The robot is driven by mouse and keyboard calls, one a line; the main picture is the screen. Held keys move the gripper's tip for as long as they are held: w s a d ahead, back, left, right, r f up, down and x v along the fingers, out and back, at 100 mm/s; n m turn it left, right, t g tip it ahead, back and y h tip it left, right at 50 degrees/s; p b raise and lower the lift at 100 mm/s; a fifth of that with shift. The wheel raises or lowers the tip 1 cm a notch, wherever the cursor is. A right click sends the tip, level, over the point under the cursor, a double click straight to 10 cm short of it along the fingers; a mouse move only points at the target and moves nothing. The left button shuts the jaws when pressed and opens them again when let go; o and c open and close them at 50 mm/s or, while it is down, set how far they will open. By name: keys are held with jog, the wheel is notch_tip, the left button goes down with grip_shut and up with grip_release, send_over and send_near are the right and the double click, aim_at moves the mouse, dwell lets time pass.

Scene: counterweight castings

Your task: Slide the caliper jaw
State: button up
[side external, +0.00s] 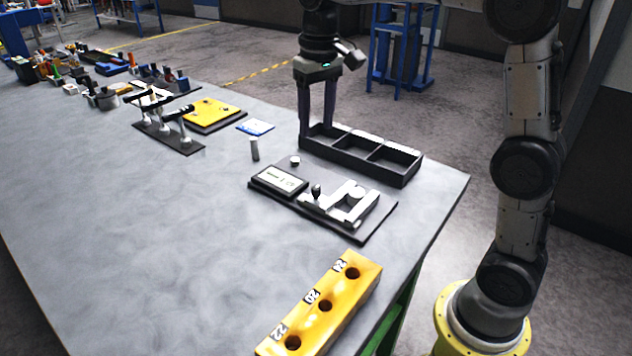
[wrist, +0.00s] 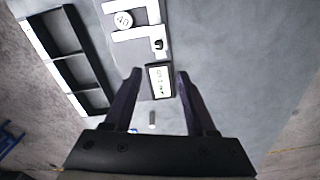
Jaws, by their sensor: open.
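The caliper is a white frame (side external: 338,208) on a dark base plate (side external: 372,222). It also shows in the wrist view (wrist: 148,34). A small black knob (side external: 316,190) stands on its bar, near the display box (side external: 279,180). A round pale casting (side external: 355,191) sits between the white jaws; in the wrist view it is a marked disc (wrist: 123,19). My gripper (side external: 317,120) is open and empty, above the table behind the base plate. In the wrist view the display box (wrist: 161,81) appears between my fingers, with the knob (wrist: 158,44) beyond them.
A black three-compartment tray (side external: 400,178) stands behind the caliper, close to my fingers. A small grey cylinder (side external: 254,149) stands left of the plate. A yellow block with numbered holes (side external: 320,306) lies in front. Yellow plate (side external: 212,112) and tools lie farther left. The left foreground is clear.

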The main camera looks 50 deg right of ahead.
aim_at(316, 187)
notch_tip(316, 187, down, 15)
jog(key=shift+w+d+f, duration=0.1)
jog(key=shift+w+f, duration=0.05)
dwell(0.4)
jog(key=shift+c, duration=0.4)
grip_shut()
dwell(1.0)
